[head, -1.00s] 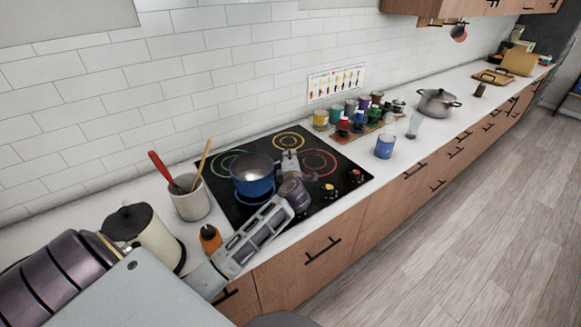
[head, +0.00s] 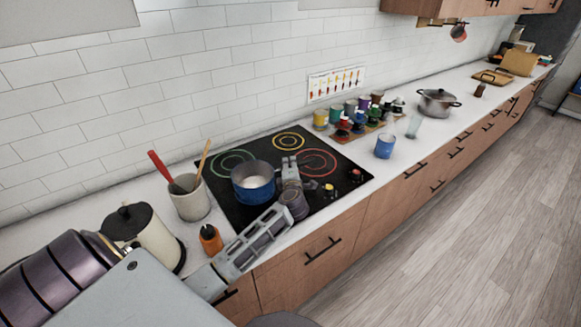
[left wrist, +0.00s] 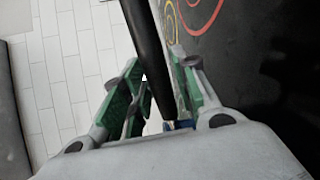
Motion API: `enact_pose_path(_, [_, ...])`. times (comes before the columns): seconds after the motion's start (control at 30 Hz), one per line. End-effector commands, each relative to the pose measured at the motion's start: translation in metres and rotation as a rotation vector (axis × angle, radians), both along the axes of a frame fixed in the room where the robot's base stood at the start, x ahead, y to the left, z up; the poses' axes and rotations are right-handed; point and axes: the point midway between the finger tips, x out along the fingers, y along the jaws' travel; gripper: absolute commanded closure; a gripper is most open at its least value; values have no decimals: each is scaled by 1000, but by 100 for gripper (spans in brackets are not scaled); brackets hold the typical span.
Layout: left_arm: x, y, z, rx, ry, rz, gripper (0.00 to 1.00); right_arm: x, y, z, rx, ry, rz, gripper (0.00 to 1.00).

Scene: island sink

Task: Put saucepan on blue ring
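The blue saucepan (head: 253,190) is upright on the black cooktop (head: 228,207), at its front left. It appears to rest on the cooktop. The blue ring is hidden, with the pan over its place. My left gripper (head: 291,165) is at the pan's right side, over the cooktop. In the left wrist view its green-padded fingers (left wrist: 163,92) are on both sides of the pan's black handle (left wrist: 150,40) and look closed on it. Contact is hard to see. My right gripper is not in view.
Green (head: 232,154), yellow (head: 288,135) and red (head: 335,164) rings are bare. A utensil crock (head: 190,205), an orange-brown container (head: 210,240) and a kettle (head: 150,235) stand left. A blue cup (head: 385,147), several jars and a grey pot (head: 437,104) stand right.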

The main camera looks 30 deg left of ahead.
Motion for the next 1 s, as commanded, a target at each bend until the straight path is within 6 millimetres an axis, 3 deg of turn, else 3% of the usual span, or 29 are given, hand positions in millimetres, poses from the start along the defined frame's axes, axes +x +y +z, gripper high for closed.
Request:
enact_pose_path(0.57, [-3, -3, 3, 1, 0, -1, 60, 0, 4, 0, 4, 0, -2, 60])
enact_pose_path(1.0, [-39, -28, 9, -1, 2, 0, 60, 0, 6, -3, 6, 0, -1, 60])
